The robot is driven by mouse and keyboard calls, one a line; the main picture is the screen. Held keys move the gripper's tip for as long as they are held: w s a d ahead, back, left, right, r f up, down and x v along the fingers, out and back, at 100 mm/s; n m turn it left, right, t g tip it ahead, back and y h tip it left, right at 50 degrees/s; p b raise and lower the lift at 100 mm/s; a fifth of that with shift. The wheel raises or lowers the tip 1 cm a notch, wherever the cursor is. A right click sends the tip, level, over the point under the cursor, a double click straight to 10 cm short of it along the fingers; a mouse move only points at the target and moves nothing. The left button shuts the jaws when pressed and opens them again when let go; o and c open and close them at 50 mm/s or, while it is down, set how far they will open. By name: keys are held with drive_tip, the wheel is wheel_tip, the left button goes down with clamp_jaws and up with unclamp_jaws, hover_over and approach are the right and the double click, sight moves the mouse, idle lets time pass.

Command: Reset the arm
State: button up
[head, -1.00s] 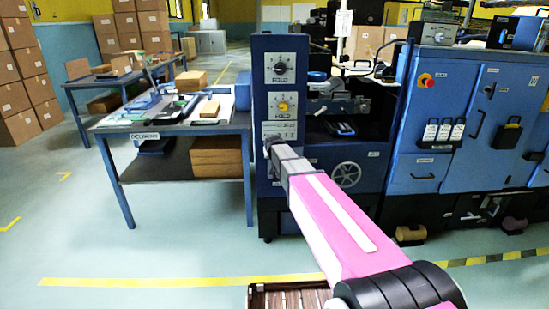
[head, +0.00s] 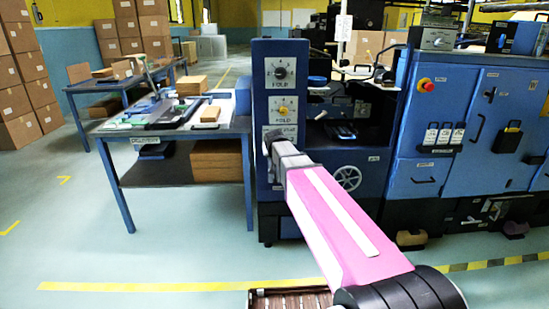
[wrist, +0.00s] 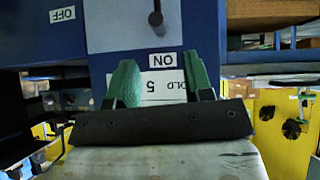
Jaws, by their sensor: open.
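My gripper (head: 269,142) is at the end of my pink and white arm, in front of the lower part of a blue machine panel (head: 260,92). It covers part of the lower white card there. In the wrist view, my gripper (wrist: 158,85) shows two green fingers standing apart with nothing between them. The panel surface behind them has a white label (wrist: 160,60) and a second label with a "5", both upside down. A dark knob or lever (wrist: 155,18) shows at the top. Whether the fingertips touch the panel cannot be told.
The panel carries a black-knob dial (head: 280,69) and a yellow-knob dial (head: 283,109). A blue worktable (head: 128,196) with trays and paper stacks stands left. A large blue cabinet (head: 450,170) stands right. Open floor lies at front left, with a slatted brown surface (head: 290,300) near me.

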drive_tip(key=s+d+f+g, duration=0.3)
drive_tip(key=s+f, duration=0.3)
drive_tip(key=s, duration=0.4)
drive_tip(key=s+d+f+g, duration=0.3)
drive_tip(key=s+d+f, duration=0.2)
drive_tip(key=s, duration=0.5)
drive_tip(key=s+d+f+g, duration=0.3)
drive_tip(key=s+d+f, duration=0.1)
drive_tip(key=s+f, duration=0.4)
drive_tip(key=shift+s+d+y, duration=0.25)
drive_tip(key=shift+s+y, duration=0.05)
drive_tip(key=shift+s, duration=0.7)
